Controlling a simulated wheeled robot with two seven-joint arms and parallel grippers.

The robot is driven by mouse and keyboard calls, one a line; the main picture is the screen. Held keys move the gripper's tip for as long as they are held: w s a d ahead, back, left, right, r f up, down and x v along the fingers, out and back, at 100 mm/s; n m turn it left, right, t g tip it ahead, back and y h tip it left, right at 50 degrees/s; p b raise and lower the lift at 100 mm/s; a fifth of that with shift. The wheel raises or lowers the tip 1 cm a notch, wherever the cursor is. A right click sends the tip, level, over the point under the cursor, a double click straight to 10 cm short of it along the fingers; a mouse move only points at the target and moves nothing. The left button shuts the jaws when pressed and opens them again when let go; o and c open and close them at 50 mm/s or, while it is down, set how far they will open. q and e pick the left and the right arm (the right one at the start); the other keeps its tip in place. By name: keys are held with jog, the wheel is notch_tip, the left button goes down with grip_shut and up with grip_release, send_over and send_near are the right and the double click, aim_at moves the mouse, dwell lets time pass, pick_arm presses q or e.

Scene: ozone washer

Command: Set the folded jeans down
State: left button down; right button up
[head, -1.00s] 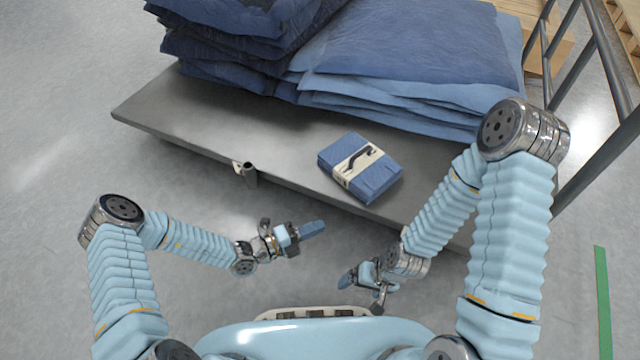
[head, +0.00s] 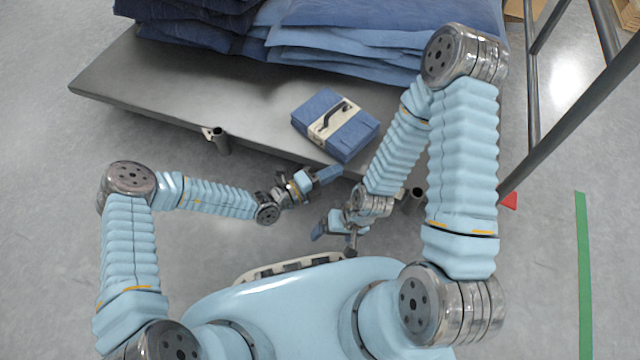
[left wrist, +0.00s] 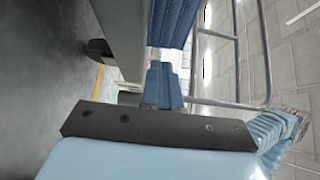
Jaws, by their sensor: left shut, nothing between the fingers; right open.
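The folded jeans (head: 335,124), a small blue bundle with a pale paper band, lie flat near the front edge of the grey platform (head: 190,88). Their blue edge also shows at the top of the left wrist view (left wrist: 175,22). My left gripper (head: 326,175) is shut and empty, just in front of the platform edge and below the jeans in the picture; its blue fingers show in the left wrist view (left wrist: 163,84). My right gripper (head: 331,232) is open and empty, lower in the picture, near my body. Neither gripper is seen holding the jeans.
Large stacks of blue denim (head: 375,35) fill the back of the platform. A dark metal rail (head: 575,110) stands at the right. The platform's left part is bare. A green floor strip (head: 583,270) runs at the far right.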

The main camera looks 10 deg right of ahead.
aim_at(341, 158)
pick_arm(q)
jog(key=shift+w+d, duration=0.5)
jog(key=shift+w, duration=0.35)
jog(key=shift+w+d+b, duration=0.25)
jog(key=shift+w+b, duration=0.1)
jog(key=shift+w, duration=0.2)
jog(key=shift+w+d+b, duration=0.25)
jog(key=shift+w+b, duration=0.05)
jog(key=shift+w, duration=0.2)
jog(key=shift+s, duration=0.1)
